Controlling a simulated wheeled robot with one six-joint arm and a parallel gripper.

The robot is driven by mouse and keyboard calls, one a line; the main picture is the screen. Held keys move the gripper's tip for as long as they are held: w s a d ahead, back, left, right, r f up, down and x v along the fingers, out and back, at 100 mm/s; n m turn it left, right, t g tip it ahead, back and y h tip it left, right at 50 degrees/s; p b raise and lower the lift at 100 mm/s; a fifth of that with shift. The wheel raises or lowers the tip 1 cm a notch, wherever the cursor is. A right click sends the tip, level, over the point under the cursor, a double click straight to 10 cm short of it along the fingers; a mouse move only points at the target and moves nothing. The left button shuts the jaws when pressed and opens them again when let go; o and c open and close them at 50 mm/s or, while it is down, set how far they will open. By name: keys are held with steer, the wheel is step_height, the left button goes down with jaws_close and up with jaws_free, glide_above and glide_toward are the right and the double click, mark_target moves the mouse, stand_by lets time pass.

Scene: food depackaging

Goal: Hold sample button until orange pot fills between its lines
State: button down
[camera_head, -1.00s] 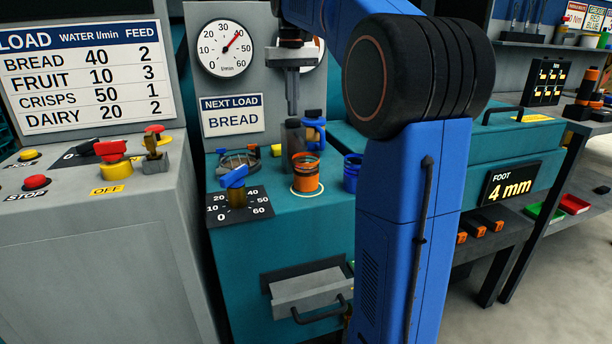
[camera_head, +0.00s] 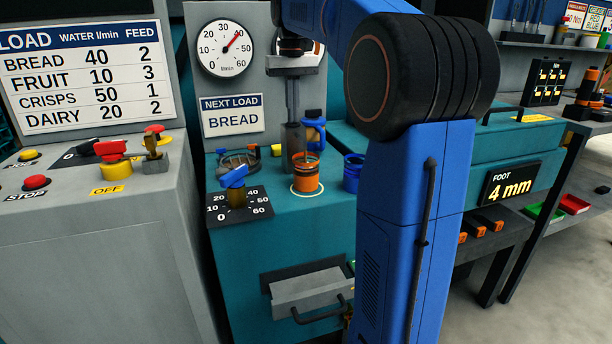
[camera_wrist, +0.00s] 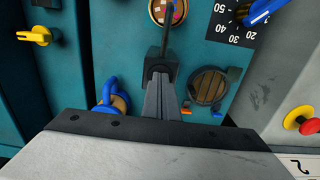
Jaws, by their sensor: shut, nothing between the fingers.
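The orange pot (camera_head: 306,178) stands upright inside a pale ring on the teal machine top, with a dark band around its side. Its mouth shows at the top of the wrist view (camera_wrist: 168,10), with mixed specks inside. I cannot make out its fill level or lines clearly. My gripper (camera_head: 292,116) is shut and empty, pointing down at a dark post (camera_head: 293,137) behind the pot. In the wrist view its fingertips (camera_wrist: 160,78) are at the black block (camera_wrist: 158,64) beside the pot. They hide any button there, and I cannot tell whether they touch it.
A blue-handled valve (camera_head: 314,130) stands right of the post, close to my gripper. A blue cup (camera_head: 352,173) is right of the pot. A blue-knobbed dial (camera_head: 236,190) and round grate (camera_head: 238,162) are left. The water gauge (camera_head: 225,48) points near 40.

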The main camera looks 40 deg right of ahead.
steer(key=shift+r, duration=3)
steer(key=s+a+f+n+t, duration=0.1)
steer(key=s+a+f, duration=0.4)
steer(key=s+f, duration=0.5)
steer(key=s+a+f+n+t, duration=0.1)
steer(key=s+a+f, duration=0.4)
steer(key=s+f, duration=0.5)
steer(key=s+a+f+n+t, duration=0.1)
steer(key=s+a+f, duration=0.4)
steer(key=s+f, duration=0.5)
steer(key=shift+a+f+t, duration=0.4)
steer(key=shift+f+t, duration=0.3)
steer(key=shift+t, duration=0.2)
